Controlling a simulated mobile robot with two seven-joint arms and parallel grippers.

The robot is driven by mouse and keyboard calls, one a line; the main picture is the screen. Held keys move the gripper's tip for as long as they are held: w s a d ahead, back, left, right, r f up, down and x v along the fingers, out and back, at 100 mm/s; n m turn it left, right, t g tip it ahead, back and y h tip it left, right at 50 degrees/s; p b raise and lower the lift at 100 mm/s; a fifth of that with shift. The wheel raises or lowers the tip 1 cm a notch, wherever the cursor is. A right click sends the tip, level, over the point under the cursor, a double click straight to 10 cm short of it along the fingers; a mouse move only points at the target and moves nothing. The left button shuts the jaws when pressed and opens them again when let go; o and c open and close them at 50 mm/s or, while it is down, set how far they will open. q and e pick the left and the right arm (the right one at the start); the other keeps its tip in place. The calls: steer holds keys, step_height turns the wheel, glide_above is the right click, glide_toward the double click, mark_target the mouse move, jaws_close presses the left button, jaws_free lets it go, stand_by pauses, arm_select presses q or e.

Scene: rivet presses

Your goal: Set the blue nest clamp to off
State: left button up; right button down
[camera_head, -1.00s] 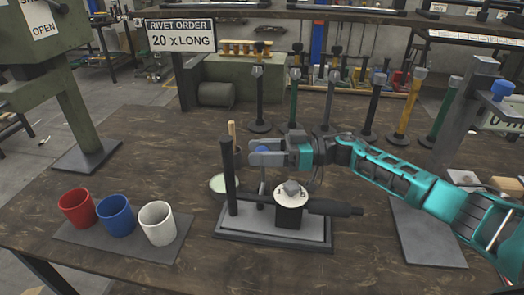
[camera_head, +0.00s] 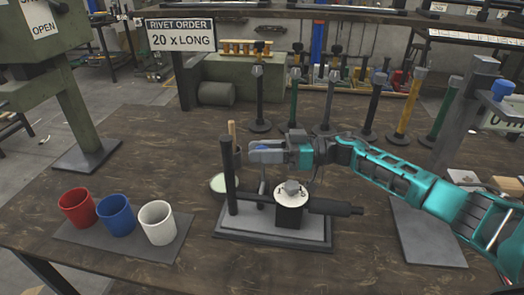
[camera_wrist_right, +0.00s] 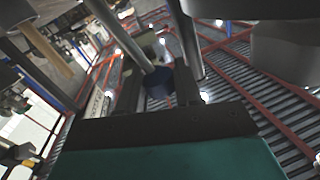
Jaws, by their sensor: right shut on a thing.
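The blue nest clamp's knob (camera_head: 263,148) shows between the fingers of my right gripper (camera_head: 260,152), above a dark fixture on a grey base plate (camera_head: 272,241). A thin upright rod (camera_head: 262,188) shows below the fingers. My right gripper is shut on the blue knob. The dark blue knob (camera_wrist_right: 158,86) also shows between the fingers in the right wrist view. The fingers hide part of the knob in the head view. My left gripper is not in view.
A tall dark post (camera_head: 228,178) stands just left of the fingers. A black cylinder with a white dial (camera_head: 292,194) and a dark horizontal bar (camera_head: 336,207) are at the right. Red, blue and white cups (camera_head: 157,222) stand at the left. Several upright presses line the back.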

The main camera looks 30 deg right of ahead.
steer(key=shift+w+d+r+m+p, duration=0.15)
steer(key=shift+w+d+m+p, duration=0.4)
steer(key=shift+w+m, duration=0.45)
arm_select(q)
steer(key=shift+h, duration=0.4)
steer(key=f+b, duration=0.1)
steer(key=b, duration=0.1)
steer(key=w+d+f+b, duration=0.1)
steer(key=b, duration=0.2)
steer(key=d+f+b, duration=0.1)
steer(key=b, duration=0.1)
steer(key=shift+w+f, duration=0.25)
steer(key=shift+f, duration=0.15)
arm_select(e)
steer(key=w+d+f+m+t, duration=0.2)
steer(key=w+d+f+m, duration=0.2)
steer(key=w+m, duration=0.3)
steer(key=d+m, duration=0.1)
steer(key=m, duration=0.1)
steer(key=shift+d+f+m+y, duration=0.3)
steer(key=shift+d+m+y, duration=0.05)
steer(key=shift+m+y, duration=0.05)
steer(key=c, duration=0.8)
jaws_free()
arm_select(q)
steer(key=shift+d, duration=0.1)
